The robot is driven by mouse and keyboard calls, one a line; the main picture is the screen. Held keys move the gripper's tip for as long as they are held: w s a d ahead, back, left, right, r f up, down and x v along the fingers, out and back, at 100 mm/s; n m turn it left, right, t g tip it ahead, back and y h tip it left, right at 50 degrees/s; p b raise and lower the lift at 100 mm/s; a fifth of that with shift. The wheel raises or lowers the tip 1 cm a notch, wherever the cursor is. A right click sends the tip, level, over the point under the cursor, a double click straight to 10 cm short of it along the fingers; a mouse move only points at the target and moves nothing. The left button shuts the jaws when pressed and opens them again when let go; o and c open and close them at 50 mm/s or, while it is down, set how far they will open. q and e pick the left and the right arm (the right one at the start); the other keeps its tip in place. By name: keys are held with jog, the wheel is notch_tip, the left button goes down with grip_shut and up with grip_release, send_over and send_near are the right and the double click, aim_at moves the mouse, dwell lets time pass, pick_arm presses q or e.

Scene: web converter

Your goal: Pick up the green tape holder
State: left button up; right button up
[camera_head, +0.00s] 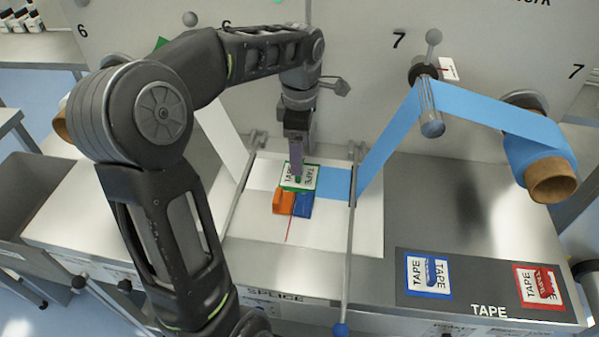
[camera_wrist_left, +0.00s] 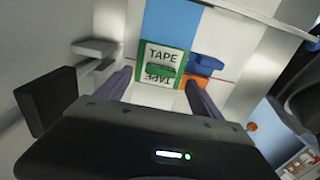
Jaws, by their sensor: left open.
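The green tape holder (camera_head: 300,178) is a white card with a green border and the word TAPE, lying on the splice table. A small green grip stands in its middle. It also shows in the left wrist view (camera_wrist_left: 163,56), between and beyond my fingers. My left gripper (camera_head: 296,172) points down over it and hides part of it in the head view. In the left wrist view its two purple fingers (camera_wrist_left: 158,95) are apart with nothing between their tips. I cannot tell the exact height above the holder. My right gripper is not in view.
An orange block (camera_head: 286,200) and a blue block (camera_head: 304,205) sit just in front of the holder. Metal bars (camera_head: 350,240) flank the white splice area. Blue web (camera_head: 390,135) runs up to a roller. Blue (camera_head: 413,290) and red (camera_head: 527,302) tape holders lie at right.

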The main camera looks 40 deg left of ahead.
pick_arm(q)
notch_tip(320, 180, down, 4)
jog(key=shift+f+p, duration=0.2)
jog(key=shift+p, duration=0.15)
dwell(0.4)
jog(key=c, duration=1.4)
jog(key=shift+c, duration=0.2)
jog(key=shift+r, duration=0.1)
notch_tip(320, 180, up, 10)
jog(key=shift+b, duration=0.4)
